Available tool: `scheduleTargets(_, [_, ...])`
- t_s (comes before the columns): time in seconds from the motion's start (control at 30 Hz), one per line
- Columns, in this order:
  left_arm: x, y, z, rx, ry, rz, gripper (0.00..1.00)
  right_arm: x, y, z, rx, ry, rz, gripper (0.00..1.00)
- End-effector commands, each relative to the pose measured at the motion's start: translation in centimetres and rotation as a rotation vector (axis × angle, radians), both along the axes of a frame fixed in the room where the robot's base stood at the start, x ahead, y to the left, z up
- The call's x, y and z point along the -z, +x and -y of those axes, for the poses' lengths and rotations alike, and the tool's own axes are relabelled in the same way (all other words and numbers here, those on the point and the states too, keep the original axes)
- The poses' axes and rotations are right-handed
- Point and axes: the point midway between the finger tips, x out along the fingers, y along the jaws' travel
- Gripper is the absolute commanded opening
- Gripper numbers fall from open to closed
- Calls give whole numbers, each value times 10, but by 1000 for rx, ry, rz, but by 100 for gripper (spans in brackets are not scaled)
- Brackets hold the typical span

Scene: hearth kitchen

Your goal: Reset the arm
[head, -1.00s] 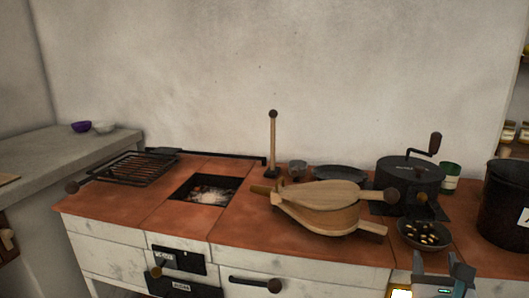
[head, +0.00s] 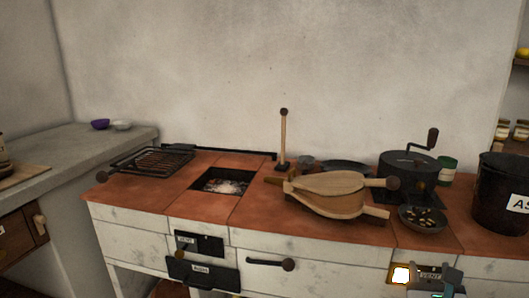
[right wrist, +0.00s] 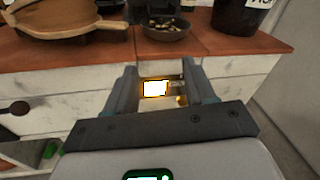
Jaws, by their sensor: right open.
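My right gripper (head: 438,284) shows at the bottom edge of the head view, in front of the white cabinet front and below the hearth top. Most of it is cut off by the frame. In the right wrist view its two fingers (right wrist: 164,82) are spread apart with nothing held between them. Behind the fingers are a glowing orange-framed panel (right wrist: 155,88) and the cabinet front. My left gripper is in no view.
The red-tiled hearth top (head: 135,188) holds bellows (head: 325,192), a small pan (head: 422,219), a dark pot with a crank (head: 408,172), a black bucket (head: 500,195) and a grill rack (head: 160,160). A dark handle (head: 270,263) sticks out from the cabinet front.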

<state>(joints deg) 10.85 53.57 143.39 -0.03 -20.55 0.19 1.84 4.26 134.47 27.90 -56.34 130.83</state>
Motion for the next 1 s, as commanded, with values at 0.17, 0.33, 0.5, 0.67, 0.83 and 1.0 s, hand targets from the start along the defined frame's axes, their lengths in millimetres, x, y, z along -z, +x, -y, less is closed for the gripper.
scheduleTargets(0.17, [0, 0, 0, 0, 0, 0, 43, 59, 11, -8, -26, -1, -128, 54])
scheduleTargets(0.33, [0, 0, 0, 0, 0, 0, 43, 123, 14, -25, -89, -11, -277, 54])
scheduleTargets(0.5, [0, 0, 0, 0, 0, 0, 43, 217, -2, -58, -264, -135, -552, 54])
scheduleTargets(0.67, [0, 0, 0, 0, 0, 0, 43, 328, -56, -110, -665, -427, -904, 54])
scheduleTargets(0.83, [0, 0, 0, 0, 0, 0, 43, 404, -142, -167, -1311, -866, -1069, 54])
scheduleTargets(1.0, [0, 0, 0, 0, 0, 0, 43, 421, -192, -194, -1803, -1277, -915, 54])
